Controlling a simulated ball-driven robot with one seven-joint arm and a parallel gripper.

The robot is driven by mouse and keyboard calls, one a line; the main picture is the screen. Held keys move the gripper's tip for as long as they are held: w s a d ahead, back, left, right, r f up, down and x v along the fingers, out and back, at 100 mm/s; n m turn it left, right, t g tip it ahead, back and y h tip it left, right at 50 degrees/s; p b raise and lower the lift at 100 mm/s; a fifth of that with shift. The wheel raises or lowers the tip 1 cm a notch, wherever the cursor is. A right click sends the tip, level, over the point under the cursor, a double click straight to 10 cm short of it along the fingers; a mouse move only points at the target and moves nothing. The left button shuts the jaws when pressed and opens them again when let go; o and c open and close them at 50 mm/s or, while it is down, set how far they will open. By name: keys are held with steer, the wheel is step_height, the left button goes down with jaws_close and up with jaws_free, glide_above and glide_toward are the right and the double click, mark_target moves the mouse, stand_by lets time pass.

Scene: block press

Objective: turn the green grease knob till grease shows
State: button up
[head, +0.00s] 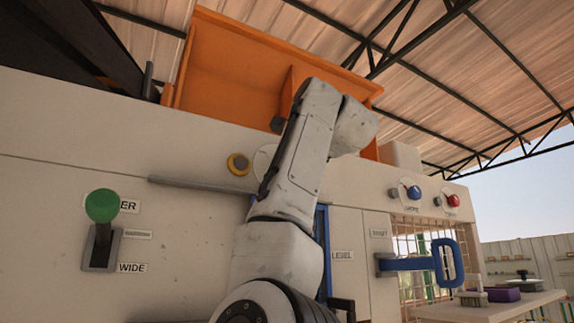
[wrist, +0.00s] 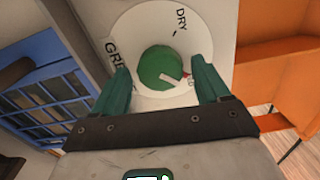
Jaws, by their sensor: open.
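The green grease knob (wrist: 160,65) sits in the middle of a round white dial (wrist: 150,20) in the wrist view. The dial reads "DRY" at the top and "GRE..." at the left, the rest hidden by a finger. A white pointer on the knob points right, towards the right finger. My gripper (wrist: 160,68) is open, with one teal finger on each side of the knob. I cannot tell whether either finger touches it. In the head view my arm hides the knob and gripper; only the dial's left edge (head: 263,160) shows. I see no grease.
An orange hopper (head: 232,65) rises above the panel. A yellow-ringed button (head: 238,164) is left of the dial. A green-topped lever (head: 102,207) stands far left. A blue handle (head: 447,263) sticks out at right, below blue (head: 414,192) and red (head: 452,200) knobs.

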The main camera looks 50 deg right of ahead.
steer(key=b+v, duration=0.4)
steer(key=v, duration=0.7)
steer(key=shift+w+r, duration=0.1)
stand_by(0.5)
